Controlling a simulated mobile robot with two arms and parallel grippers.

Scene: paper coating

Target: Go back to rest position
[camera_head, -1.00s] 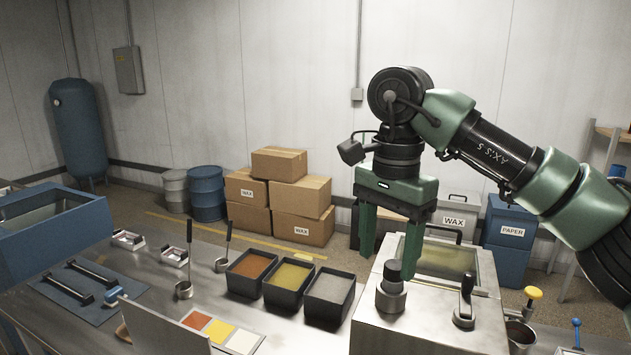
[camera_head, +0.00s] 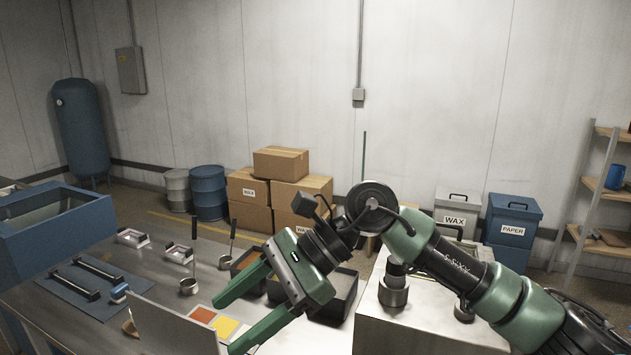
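My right gripper (camera_head: 222,328) is green, on the arm coming in from the right. It is open, with its two fingers spread and pointing down-left, and nothing shows between them but part of the colour card (camera_head: 226,326). It hangs over the front of the metal table (camera_head: 150,262), in front of the black trays. My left arm and gripper are not in the camera_head view.
A steel machine (camera_head: 400,328) stands at the right, partly behind my arm. Black trays (camera_head: 345,292) are mostly hidden by my gripper. Ladles (camera_head: 189,286), small frames (camera_head: 132,238), a blue mat (camera_head: 85,288) and a blue tank (camera_head: 50,235) are at the left. An upright panel (camera_head: 170,328) stands at the front.

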